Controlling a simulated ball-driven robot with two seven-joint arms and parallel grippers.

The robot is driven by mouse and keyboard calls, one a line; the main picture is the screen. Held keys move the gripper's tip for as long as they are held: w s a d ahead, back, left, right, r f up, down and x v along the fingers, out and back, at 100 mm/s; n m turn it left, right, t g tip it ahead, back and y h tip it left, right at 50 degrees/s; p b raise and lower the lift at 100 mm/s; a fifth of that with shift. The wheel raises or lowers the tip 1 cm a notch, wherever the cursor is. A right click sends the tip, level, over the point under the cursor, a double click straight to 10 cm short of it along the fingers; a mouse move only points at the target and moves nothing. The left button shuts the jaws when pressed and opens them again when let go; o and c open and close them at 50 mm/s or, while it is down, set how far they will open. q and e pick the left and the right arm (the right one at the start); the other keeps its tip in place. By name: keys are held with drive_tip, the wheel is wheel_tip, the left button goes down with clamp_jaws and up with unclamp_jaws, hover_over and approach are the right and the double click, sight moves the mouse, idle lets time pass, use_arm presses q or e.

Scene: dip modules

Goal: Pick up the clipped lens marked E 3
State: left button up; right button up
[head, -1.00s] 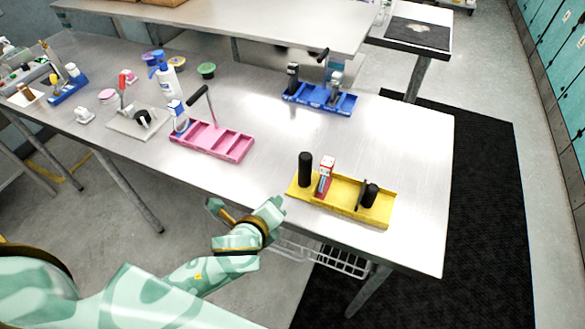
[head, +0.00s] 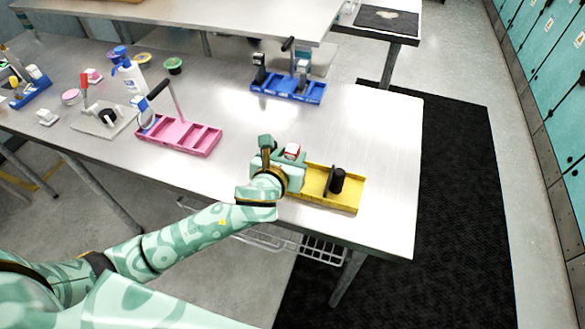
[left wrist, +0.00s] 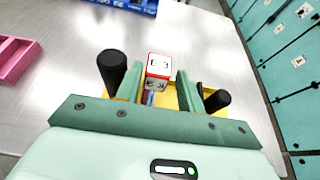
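The clipped lens marked E 3 (left wrist: 159,66) has a white top with a red edge and dark marks. It stands in the yellow tray (head: 345,206), and its top also shows in the head view (head: 292,151). My left gripper (left wrist: 159,82) is open, with one green finger on each side of the lens. In the head view my left gripper (head: 280,157) hides the left end of the tray and the lens's lower part. I cannot tell whether the fingers touch it. My right gripper is not in view.
A black post (left wrist: 112,68) stands left of the fingers and a black knob (left wrist: 217,100) right of them, both at the yellow tray. A pink tray (head: 180,135) lies to the left and a blue tray (head: 288,87) behind. The table's right side is clear.

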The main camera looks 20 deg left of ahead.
use_arm(q)
drive_tip(key=b+x, duration=0.1)
drive_tip(key=x, duration=0.3)
drive_tip(key=shift+a+f, duration=0.1)
drive_tip(key=shift+f, duration=0.15)
drive_tip(key=shift+w+f, duration=0.1)
drive_tip(key=shift+w, duration=0.35)
drive_tip(key=shift+s, duration=0.1)
drive_tip(key=shift+c, duration=0.6)
clamp_jaws()
